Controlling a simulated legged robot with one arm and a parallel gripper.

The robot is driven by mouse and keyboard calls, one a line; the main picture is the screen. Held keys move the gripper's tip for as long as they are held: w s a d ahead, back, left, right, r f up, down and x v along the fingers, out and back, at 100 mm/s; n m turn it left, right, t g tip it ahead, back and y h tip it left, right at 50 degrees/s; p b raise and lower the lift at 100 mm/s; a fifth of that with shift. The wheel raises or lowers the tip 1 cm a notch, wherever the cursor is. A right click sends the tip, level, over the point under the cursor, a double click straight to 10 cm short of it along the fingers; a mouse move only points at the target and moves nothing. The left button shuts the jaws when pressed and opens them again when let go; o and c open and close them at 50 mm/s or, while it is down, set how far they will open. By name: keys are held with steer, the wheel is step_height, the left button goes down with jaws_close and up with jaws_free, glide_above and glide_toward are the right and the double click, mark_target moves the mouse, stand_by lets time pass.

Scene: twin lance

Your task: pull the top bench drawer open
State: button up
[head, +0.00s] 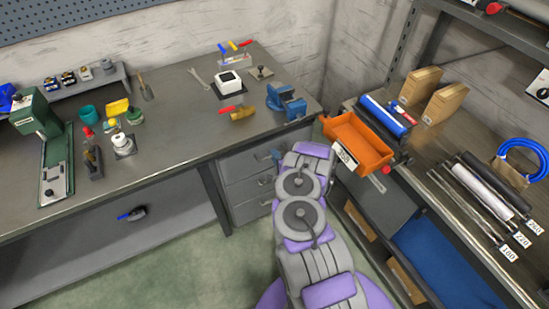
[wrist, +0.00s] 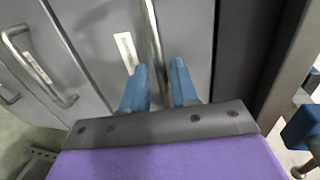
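The bench drawer unit has grey fronts stacked under the bench's right end. The top drawer (head: 240,164) looks shut in the head view, its right part hidden by my arm. In the wrist view, turned on its side, the top drawer front (wrist: 185,35) fills the middle, with a metal bar handle (wrist: 153,38) and a pale label. My gripper (wrist: 159,78) has its two blue fingers apart, with the handle bar running between them. A gap shows between the fingers; I cannot tell whether either touches the bar. The gripper is also at the drawer front in the head view (head: 277,157).
Lower drawers (head: 250,188) with bar handles (wrist: 40,65) lie beside the top one. A blue vise (head: 287,103) stands on the bench (head: 180,130) above. An orange bin (head: 358,142) and a second bench stand right of my arm. Green floor (head: 200,255) is open in front.

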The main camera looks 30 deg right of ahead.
steer(key=shift+w+a+f, duration=0.1)
steer(key=shift+w+a, duration=0.05)
steer(key=shift+w, duration=0.5)
steer(key=shift+d, duration=0.35)
steer(key=shift+c, duration=1.1)
steer(key=shift+a, duration=0.15)
steer(key=c, duration=0.3)
jaws_close()
steer(key=shift+a+f, duration=0.1)
